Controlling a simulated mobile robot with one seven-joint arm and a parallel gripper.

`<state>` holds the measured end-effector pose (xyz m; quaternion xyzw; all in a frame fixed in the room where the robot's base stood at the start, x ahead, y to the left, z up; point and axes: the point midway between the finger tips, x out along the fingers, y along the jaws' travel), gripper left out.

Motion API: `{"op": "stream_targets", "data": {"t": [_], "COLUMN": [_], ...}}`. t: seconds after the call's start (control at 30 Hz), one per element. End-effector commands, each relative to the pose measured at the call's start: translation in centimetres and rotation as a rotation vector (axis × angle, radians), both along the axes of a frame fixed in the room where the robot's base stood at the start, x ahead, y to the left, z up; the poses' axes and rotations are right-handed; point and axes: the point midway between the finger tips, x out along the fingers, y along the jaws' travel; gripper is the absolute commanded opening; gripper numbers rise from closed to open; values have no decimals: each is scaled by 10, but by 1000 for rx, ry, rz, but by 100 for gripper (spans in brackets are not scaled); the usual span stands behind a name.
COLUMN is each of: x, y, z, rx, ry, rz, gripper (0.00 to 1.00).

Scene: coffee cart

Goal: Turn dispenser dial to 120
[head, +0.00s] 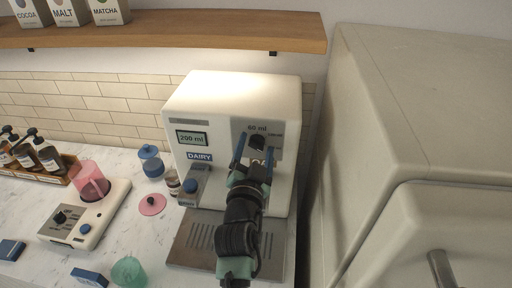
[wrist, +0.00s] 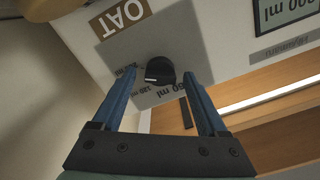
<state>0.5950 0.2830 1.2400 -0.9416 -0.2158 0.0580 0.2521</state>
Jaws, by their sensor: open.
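The white dispenser (head: 232,100) stands on the counter in the head view, with a small screen (head: 192,138) reading 200 ml. Its black dial (head: 257,143) is on a grey panel on the front, below a 60 ml mark. In the wrist view the dial (wrist: 160,70) shows upside down, with a short white pointer line toward the lower left; other marks around it are small and partly covered. My gripper (head: 258,146) is open, its blue fingers on either side of the dial. In the wrist view the gripper (wrist: 160,76) shows no clear finger contact with the dial.
A large pale cabinet (head: 420,120) stands close at the right. A wooden shelf (head: 190,30) with boxes is above. A drip tray (head: 200,238) lies under the dispenser.

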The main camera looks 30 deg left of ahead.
Motion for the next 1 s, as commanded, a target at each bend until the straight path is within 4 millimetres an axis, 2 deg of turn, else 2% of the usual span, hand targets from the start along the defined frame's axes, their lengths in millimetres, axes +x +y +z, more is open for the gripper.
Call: {"op": "stream_targets", "data": {"t": [0.2,0.6,0.63,1.0], "x": [0,0,0,0], "y": [0,0,0,0], "z": [0,0,0,0], "rx": [0,1,0,-48], "ry": [0,0,0,-23], "rz": [0,0,0,0], "gripper": [74,2,0,0]}}
